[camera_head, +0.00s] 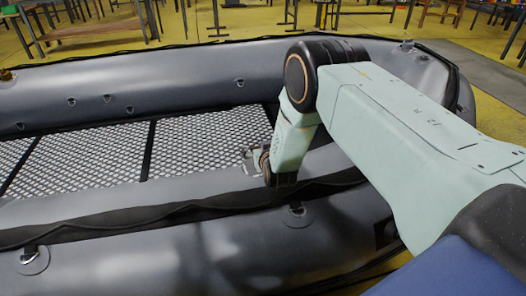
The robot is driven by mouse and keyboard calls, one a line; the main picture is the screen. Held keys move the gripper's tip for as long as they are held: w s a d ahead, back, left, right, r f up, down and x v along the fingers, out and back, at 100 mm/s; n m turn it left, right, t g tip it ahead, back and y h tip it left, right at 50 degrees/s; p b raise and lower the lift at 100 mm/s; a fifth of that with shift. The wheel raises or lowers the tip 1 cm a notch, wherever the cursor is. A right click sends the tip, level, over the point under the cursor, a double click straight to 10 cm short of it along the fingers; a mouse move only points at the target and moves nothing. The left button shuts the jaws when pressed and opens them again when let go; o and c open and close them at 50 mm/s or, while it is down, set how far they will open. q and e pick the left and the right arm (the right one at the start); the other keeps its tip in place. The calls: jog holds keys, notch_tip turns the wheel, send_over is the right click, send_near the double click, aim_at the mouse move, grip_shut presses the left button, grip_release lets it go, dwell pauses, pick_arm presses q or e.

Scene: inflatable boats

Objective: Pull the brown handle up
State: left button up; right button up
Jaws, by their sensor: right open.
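A grey inflatable boat (90,255) fills the view, with a light mesh floor (95,160) between its tubes. My right arm comes in from the right, over the near tube. My right gripper (252,160) is open, low at the inner side of the near tube by the mesh floor; it is small and partly hidden by my wrist. I cannot make out a brown handle for certain. A small brown piece (6,74) shows on the far tube at the left edge, too small to tell what it is. My left gripper is not in view.
A black strip (130,215) runs along the near tube, and round fittings (297,215) sit on its side. Tables (90,25) stand on the yellow floor (190,20) behind the boat. The mesh floor left of my gripper is clear.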

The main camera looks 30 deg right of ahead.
jog(key=v, duration=1.1)
jog(key=shift+s+r, duration=0.2)
jog(key=shift+s, duration=0.05)
jog(key=shift+w, duration=0.1)
jog(key=shift+x, duration=5.9)
jog(key=shift+f, duration=0.15)
jog(key=shift+a, duration=0.1)
